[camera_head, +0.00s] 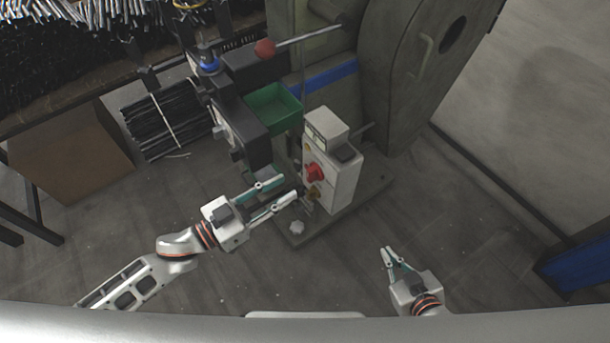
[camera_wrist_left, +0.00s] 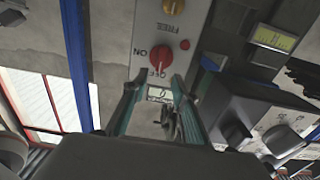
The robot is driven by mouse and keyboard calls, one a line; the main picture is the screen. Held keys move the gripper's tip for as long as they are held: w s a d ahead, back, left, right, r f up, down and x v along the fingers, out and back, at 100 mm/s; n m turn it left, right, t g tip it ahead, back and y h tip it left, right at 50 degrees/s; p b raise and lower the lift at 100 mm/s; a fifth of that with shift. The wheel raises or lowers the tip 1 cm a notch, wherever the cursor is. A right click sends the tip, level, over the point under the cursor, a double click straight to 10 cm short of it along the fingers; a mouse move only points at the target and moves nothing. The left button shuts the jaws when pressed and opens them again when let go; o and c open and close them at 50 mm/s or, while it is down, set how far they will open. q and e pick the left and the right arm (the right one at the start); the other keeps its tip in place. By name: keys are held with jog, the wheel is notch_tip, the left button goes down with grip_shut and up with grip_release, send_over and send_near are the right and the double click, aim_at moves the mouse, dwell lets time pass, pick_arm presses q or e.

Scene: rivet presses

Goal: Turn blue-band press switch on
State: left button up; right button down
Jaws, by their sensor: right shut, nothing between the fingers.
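The blue-band press (camera_head: 375,85) stands at the back, its blue band (camera_head: 330,76) running across the grey-green body. Its pale control box (camera_head: 333,165) faces my arms and carries a red switch (camera_head: 316,172). In the left wrist view the red switch (camera_wrist_left: 160,58) shows with ON at its left and OFF below it; I cannot tell clearly which mark it points to. My left gripper (camera_head: 287,189) is open and empty, its fingertips just short of the box front, below the switch. My right gripper (camera_head: 389,250) is shut and empty, low and right of the box.
A green bin (camera_head: 272,108) and dark press head (camera_head: 240,125) stand left of the box. A cardboard box (camera_head: 70,155) is far left.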

aim_at(308, 174)
pick_arm(q)
jog(key=x, duration=0.7)
jog(key=shift+w+d, duration=0.15)
jog(key=shift+d, duration=0.05)
grip_shut()
